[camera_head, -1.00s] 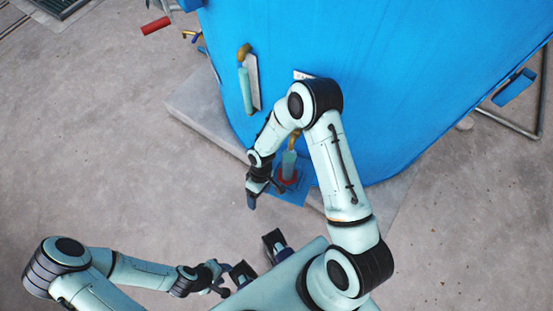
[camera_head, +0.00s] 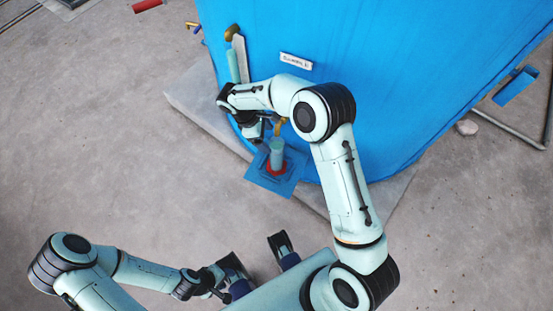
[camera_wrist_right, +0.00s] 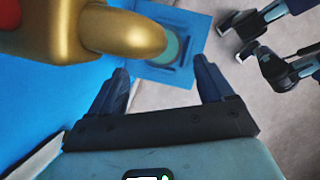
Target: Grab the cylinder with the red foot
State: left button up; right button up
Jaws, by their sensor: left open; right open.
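The pale green cylinder (camera_head: 277,152) stands upright on a blue square plate (camera_head: 264,180) at the foot of the blue tank, with a red ring (camera_head: 276,169) round its base. My right gripper (camera_head: 262,133) is open and empty, up and to the left of the cylinder in the head view. In the right wrist view, my open fingers (camera_wrist_right: 162,70) frame the near edge of the blue plate (camera_wrist_right: 195,42). A teal round shape (camera_wrist_right: 173,48) shows there, partly hidden by a gold bent pipe. My left gripper (camera_head: 215,284) is open and empty at lower left.
The gold bent pipe (camera_wrist_right: 120,32) is close in front of my right wrist camera. The blue tank (camera_head: 410,90) stands on a concrete slab (camera_head: 205,112). The floor (camera_head: 130,150) at left is open.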

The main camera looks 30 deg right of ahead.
aim_at(274, 146)
jog(key=x, duration=0.6)
jog(key=shift+s+d+f, duration=0.1)
jog(key=shift+s+f, duration=0.15)
jog(key=shift+f, duration=0.05)
grip_shut()
